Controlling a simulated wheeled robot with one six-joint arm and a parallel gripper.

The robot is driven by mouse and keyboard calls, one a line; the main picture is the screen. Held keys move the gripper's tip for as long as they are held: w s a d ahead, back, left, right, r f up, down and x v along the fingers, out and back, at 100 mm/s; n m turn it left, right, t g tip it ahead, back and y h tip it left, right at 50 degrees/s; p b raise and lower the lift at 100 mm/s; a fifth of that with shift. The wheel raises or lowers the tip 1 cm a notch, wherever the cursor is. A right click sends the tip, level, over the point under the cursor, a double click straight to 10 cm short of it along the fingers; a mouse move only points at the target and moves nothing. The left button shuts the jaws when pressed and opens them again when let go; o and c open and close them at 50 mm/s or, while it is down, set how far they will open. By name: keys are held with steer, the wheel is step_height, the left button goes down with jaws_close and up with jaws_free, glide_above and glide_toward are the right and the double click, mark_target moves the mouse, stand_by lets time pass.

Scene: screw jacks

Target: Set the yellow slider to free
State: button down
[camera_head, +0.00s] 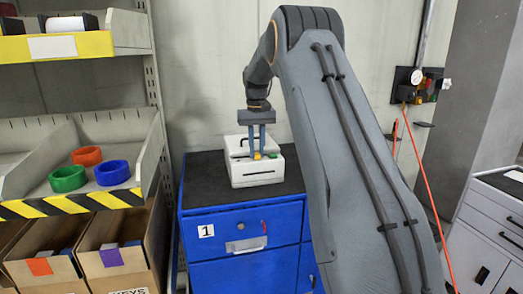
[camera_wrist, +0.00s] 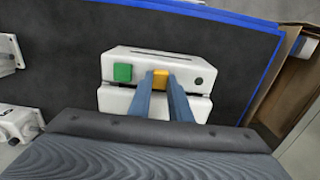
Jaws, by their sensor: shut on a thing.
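The yellow slider (camera_wrist: 160,76) is a small block on the front of a white box (camera_wrist: 118,101). In the head view my gripper (camera_head: 257,150) points down at the box. The fingers hide part of the box face, and I cannot read any slider markings.
A green square (camera_wrist: 122,73) and a dark round spot (camera_wrist: 198,81) flank the slider. The blue cabinet (camera_head: 240,222) has a dark top with free room around the box. Shelves with colored rings (camera_head: 112,173) stand at left.

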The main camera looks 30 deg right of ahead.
mark_target(257, 154)
steer(key=shift+r, duration=0.1)
steer(key=c, duration=1.6)
jaws_free()
steer(key=shift+d+r+b, duration=0.1)
steer(key=shift+r+b, duration=1.3)
steer(key=shift+r, duration=2.5)
